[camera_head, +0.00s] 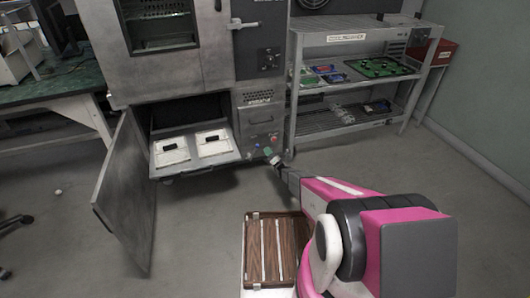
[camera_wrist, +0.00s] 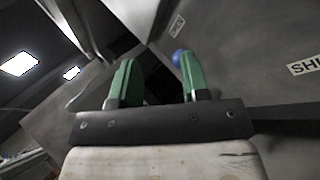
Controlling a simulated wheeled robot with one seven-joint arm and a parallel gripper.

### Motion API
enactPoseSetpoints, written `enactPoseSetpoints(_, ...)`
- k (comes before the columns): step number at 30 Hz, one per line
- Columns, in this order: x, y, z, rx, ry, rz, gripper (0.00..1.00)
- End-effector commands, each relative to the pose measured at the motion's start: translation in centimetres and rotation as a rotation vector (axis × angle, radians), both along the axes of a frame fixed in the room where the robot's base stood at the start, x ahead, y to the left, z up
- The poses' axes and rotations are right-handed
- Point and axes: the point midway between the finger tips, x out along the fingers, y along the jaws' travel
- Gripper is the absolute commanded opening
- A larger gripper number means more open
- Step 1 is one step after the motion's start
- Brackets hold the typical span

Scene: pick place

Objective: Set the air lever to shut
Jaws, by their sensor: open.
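A blue ball-shaped knob, seemingly the end of the air lever (camera_head: 257,146), shows low on the front of the grey machine. In the wrist view the blue knob (camera_wrist: 177,57) appears beside the tip of the right green finger, partly hidden by it. I cannot tell whether they touch. A label starting "SHU" (camera_wrist: 304,65) is cut off at the right edge. Another small label (camera_wrist: 177,26) is above the knob. My gripper (camera_head: 271,154) is at the machine's lower panel. Its green fingers (camera_wrist: 156,72) are apart, with nothing clearly held between them.
The machine's lower door (camera_head: 125,190) hangs open at left. A pulled-out shelf (camera_head: 192,170) with two white trays is beside the panel. A metal rack (camera_head: 345,100) with circuit boards stands at right. A brown slatted tray (camera_head: 250,255) is in front. The floor between is clear.

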Motion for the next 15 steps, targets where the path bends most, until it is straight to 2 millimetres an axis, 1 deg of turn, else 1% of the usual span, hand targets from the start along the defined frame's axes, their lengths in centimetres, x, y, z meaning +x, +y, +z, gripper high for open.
enactPoseSetpoints(7, -0.3, -1.3, 0.1, 0.001, 0.001, 0.001, 0.42)
enactPoseSetpoints(15, -0.4, -1.5, 0.1, 0.001, 0.001, 0.001, 0.42)
